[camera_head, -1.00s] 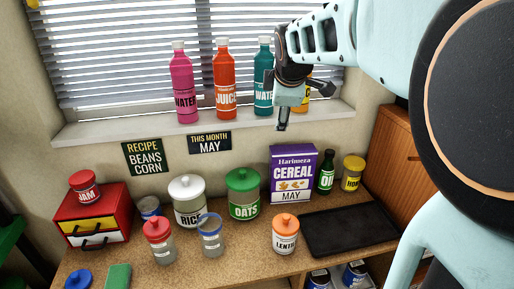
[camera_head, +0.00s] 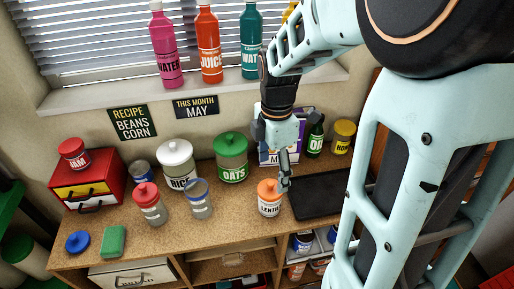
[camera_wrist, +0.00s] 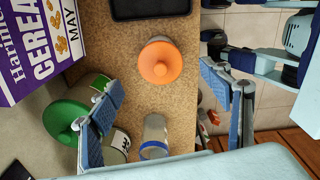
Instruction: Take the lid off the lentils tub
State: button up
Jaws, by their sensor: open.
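The lentils tub (camera_head: 270,208) is a white tub with an orange lid (camera_head: 268,186), upright on the counter with the lid on. My gripper (camera_head: 284,178) is above and just right of the lid in the head view, pointing down. In the wrist view the orange lid (camera_wrist: 160,62) shows from above, beyond the two spread blue fingertips. The wrist view shows the gripper (camera_wrist: 166,100) open with nothing between its pads. No contact with the lid shows.
The cereal box (camera_wrist: 42,40), partly hidden behind my gripper in the head view, stands behind the tub. The green-lidded oats tub (camera_head: 231,160) and a clear blue-rimmed jar (camera_head: 199,200) are to the left. A dark tray (camera_head: 318,196) lies to the right.

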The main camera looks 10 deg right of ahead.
aim_at(271, 183)
jog(key=shift+a+f, duration=0.15)
jog(key=shift+f, duration=2.9)
jog(key=shift+c, duration=0.6)
jog(key=c, duration=0.8)
